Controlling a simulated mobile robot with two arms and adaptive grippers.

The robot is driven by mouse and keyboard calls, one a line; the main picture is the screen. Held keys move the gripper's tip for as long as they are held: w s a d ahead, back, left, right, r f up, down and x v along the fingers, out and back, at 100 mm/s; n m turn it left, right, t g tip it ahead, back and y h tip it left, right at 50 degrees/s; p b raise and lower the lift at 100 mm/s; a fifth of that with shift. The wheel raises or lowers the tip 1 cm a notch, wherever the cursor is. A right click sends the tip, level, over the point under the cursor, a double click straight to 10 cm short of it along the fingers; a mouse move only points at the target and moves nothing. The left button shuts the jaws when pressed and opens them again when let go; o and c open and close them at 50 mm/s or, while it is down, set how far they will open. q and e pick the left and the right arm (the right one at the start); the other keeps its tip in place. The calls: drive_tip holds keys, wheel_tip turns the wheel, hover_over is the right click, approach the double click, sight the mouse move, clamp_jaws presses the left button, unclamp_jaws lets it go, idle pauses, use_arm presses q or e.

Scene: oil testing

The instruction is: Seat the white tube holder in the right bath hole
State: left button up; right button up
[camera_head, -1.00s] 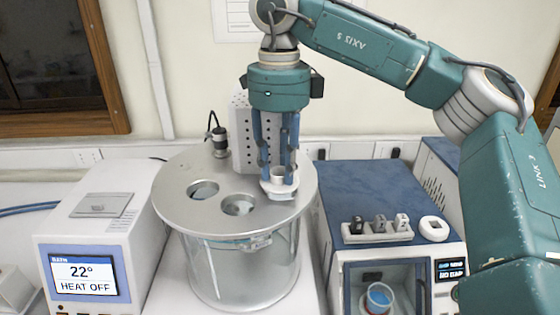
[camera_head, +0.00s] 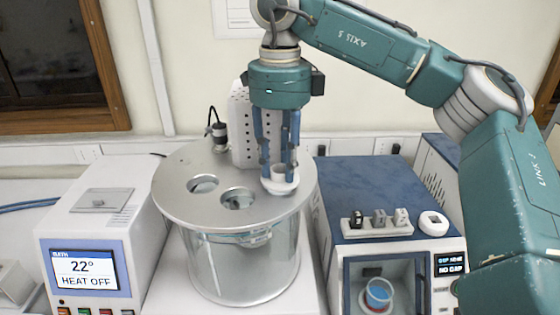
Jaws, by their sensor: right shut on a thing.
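The white tube holder (camera_head: 280,185), a short cup with a wide flange, is upright over the right part of the round metal bath lid (camera_head: 200,212). My right gripper (camera_head: 279,163) points straight down with its blue fingers shut on the holder. I cannot tell whether the flange touches the lid or sits slightly above it. Two open holes show in the lid, one at left (camera_head: 203,184) and one nearer the middle (camera_head: 238,199). Any hole under the holder is hidden. My left gripper is not in view.
A white perforated box (camera_head: 241,130) and a black-capped fitting (camera_head: 219,135) stand behind the holder. A control unit (camera_head: 84,272) reading 22° and HEAT OFF is at left. A blue-topped unit (camera_head: 365,190) at right carries small parts and holds a cup of blue liquid (camera_head: 378,294).

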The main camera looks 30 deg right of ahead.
idle(0.6)
drive_tip(key=shift+f+b, duration=0.4)
drive_tip(key=shift+f, duration=0.15)
drive_tip(key=o, duration=0.9)
drive_tip(key=shift+c, duration=0.2)
drive_tip(key=shift+r, duration=0.1)
wheel_tip(320, 180, up, 11)
drive_tip(key=p, duration=0.7)
